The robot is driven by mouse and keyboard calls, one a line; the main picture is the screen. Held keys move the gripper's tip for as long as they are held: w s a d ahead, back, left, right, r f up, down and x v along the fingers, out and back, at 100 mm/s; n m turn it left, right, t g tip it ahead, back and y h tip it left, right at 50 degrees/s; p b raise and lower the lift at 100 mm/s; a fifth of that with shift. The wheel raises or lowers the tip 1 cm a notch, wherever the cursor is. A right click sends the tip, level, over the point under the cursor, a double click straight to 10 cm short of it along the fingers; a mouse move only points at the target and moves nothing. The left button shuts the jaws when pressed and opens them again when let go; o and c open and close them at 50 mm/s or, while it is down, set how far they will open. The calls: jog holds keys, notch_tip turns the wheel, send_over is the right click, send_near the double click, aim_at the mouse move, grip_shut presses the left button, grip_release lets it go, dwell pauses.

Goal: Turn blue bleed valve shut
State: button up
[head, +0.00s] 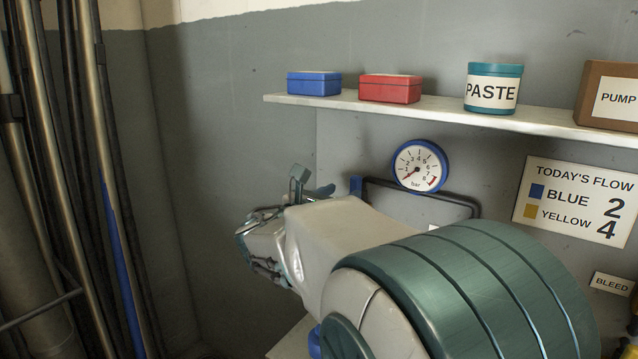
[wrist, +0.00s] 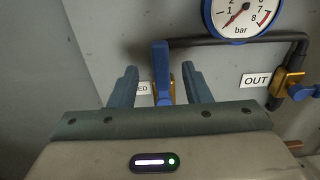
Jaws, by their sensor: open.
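The blue bleed valve's lever (wrist: 161,72) stands upright in the wrist view, on a brass body by a label ending in "ED". My gripper (wrist: 160,85) is open, with one finger on each side of the lever. Gaps show between the lever and both fingers, so no grip on it is visible. In the head view a blue lever end (head: 356,186) shows just past my gripper (head: 311,184); my arm hides the rest of the valve. My left finger covers part of the label.
A second blue-handled valve (wrist: 301,92), by an "OUT" label (wrist: 262,79), is to the right on a dark pipe (wrist: 230,40). A pressure gauge (head: 420,166) hangs above, its needle low. A shelf (head: 420,106) with boxes and a paste tin runs overhead. Poles (head: 95,150) stand left.

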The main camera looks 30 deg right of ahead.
aim_at(353, 186)
jog(key=x, duration=0.7)
grip_shut()
